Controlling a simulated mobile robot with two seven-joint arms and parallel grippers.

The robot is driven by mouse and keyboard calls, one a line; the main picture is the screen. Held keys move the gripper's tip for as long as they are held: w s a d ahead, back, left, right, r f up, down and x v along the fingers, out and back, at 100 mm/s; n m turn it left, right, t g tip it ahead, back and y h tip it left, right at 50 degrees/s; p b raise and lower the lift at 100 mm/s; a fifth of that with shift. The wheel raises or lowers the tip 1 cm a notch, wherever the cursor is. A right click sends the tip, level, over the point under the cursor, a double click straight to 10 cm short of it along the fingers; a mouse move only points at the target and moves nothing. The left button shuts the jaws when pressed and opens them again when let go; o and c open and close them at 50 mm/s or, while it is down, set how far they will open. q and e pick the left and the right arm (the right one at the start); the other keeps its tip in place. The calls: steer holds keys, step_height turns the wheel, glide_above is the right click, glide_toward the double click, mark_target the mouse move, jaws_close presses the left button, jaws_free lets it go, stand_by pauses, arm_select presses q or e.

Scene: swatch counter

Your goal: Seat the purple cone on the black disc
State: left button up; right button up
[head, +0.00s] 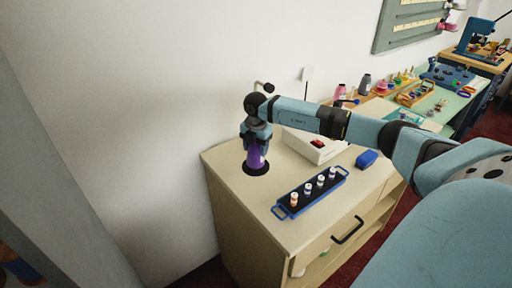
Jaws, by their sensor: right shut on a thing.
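The purple cone (256,158) stands upright over the black disc (256,169) at the left part of the cabinet top. Its base appears to be on or just above the disc; from this angle I cannot tell whether they touch. My right gripper (256,146) points down and is shut on the upper part of the cone, hiding its top. The black disc lies flat on the cabinet top, and its edge shows around the cone's base. My left gripper is not in view.
A blue tray (328,191) with several small bottles stands right of the disc on the cabinet (232,160). A white box (318,150) and a blue block (367,159) are behind it. A wall rises at the left. My right arm crosses above the cabinet.

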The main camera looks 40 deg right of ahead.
steer(key=o, duration=1.1)
steer(key=shift+c, duration=0.2)
steer(key=shift+r, duration=0.1)
step_height(320, 180, up, 14)
steer(key=shift+f, duration=0.25)
